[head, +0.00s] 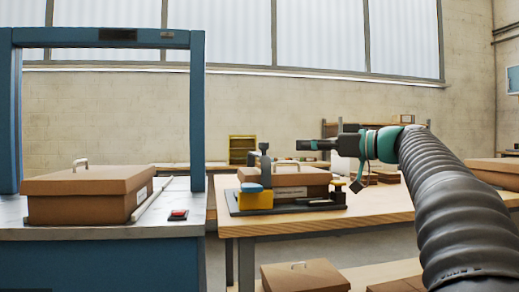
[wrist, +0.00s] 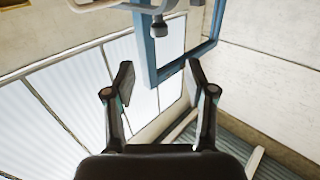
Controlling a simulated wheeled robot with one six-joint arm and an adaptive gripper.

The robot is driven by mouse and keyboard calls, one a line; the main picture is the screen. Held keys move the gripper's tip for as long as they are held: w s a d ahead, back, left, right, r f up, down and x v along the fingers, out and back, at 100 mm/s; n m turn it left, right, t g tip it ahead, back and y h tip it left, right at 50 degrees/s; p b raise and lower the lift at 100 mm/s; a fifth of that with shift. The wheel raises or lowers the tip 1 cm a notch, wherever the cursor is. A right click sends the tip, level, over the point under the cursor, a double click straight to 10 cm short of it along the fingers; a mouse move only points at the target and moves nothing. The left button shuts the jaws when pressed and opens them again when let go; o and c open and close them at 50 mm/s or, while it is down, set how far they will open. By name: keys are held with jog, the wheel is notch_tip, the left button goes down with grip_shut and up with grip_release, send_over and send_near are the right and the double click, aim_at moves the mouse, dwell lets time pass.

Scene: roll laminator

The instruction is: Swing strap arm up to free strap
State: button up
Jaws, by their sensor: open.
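A dark fixture base (head: 310,207) on the wooden table holds a brown case (head: 300,181) with a pale handle. A grey upright arm (head: 266,168) stands at the case's left, seemingly the strap arm; the strap itself is hard to make out. A yellow block with a blue top (head: 256,198) sits at the base's front left. My gripper (head: 308,145) is above the case, to the right of the upright arm and apart from it, pointing left. In the wrist view my gripper (wrist: 160,66) has its fingers spread with nothing between them.
A blue frame (head: 197,115) stands over a counter at left, with another brown case (head: 85,194) and a red button (head: 178,214). The wooden table (head: 390,208) has clear room at front right. A brown case (head: 303,276) lies lower in front. A pale bracket with a grey knob (wrist: 158,24) shows in the wrist view.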

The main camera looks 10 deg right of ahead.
aim_at(263, 143)
jog(key=x, duration=0.4)
jog(key=p+x, duration=0.1)
jog(key=x, duration=0.4)
jog(key=p+x, duration=0.1)
jog(key=x, duration=0.3)
jog(key=shift+w+a+r, duration=0.2)
jog(key=shift+w+r, duration=0.05)
jog(key=shift+w, duration=0.05)
grip_shut()
